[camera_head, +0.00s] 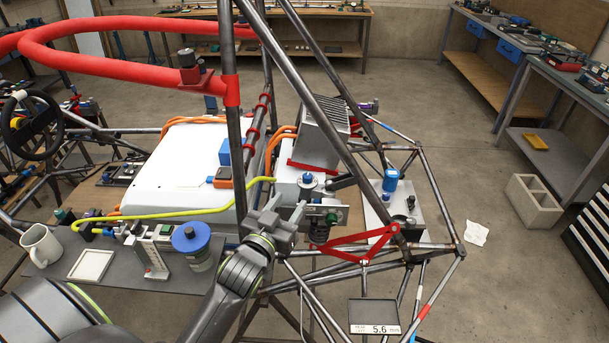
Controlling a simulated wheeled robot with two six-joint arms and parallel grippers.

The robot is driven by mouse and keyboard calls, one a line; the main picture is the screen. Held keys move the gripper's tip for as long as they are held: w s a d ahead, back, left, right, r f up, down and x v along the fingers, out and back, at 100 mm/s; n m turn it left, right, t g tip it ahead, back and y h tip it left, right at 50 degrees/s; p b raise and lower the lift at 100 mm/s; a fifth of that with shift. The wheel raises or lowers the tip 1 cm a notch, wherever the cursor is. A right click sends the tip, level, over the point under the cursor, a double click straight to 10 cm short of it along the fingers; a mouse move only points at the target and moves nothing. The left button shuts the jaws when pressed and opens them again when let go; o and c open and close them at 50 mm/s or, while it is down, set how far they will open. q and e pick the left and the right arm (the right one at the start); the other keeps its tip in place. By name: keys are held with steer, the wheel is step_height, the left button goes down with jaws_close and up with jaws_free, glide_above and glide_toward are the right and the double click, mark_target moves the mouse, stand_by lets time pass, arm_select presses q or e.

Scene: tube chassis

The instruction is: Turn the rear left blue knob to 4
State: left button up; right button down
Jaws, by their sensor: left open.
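A small blue knob (308,179) stands on top of the white unit below the finned grey block. My left gripper (284,208) is just below and left of this knob, open, with no contact visible. A larger blue cylinder (390,180) sits on the grey box at the right of the frame. I cannot tell for certain which one is the rear left knob, and no scale numbers are readable. A small display (380,329) at the bottom shows 5.6. My right gripper is not in view.
Diagonal steel tubes (318,60) and a red bracket (350,243) crowd the space around the knob. A yellow-green hose (160,216) runs left of my gripper. A jar with a blue lid (190,237) and a white mug (41,245) stand on the grey shelf.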

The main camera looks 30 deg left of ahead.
mark_target(312, 178)
arm_select(q)
steer(key=w, duration=0.2)
steer(key=w+p, duration=0.1)
steer(key=w, duration=0.5)
steer(key=shift+w+a+r+p, duration=0.1)
steer(key=shift+w+a+p, duration=0.1)
steer(key=shift+a+p, duration=0.1)
steer(key=shift+w, duration=0.7)
